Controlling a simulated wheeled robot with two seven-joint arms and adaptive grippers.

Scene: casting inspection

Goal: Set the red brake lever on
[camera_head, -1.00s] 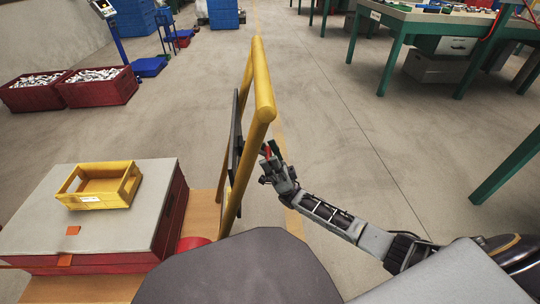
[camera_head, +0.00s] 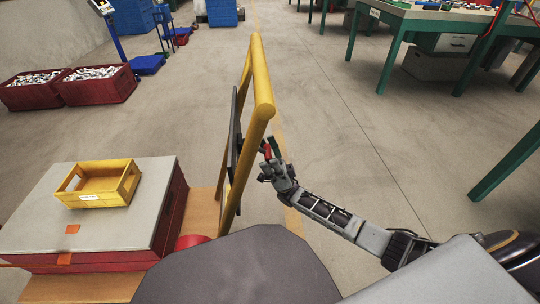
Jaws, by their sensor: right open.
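The red brake lever (camera_head: 267,151) shows as a small red piece beside the yellow handle frame (camera_head: 262,90), on its right side. My right gripper (camera_head: 272,155) is at the lever, its fingers apart around or just beside it; I cannot tell whether they touch it. The gripper partly hides the lever's lower part. My left gripper is not in view.
A wooden cart deck (camera_head: 205,210) carries a grey-lidded red box (camera_head: 110,228) with a yellow crate (camera_head: 98,201) on top. Red bins (camera_head: 98,92) of parts stand at the far left. A green-legged workbench (camera_head: 420,22) stands at the right. The floor between is clear.

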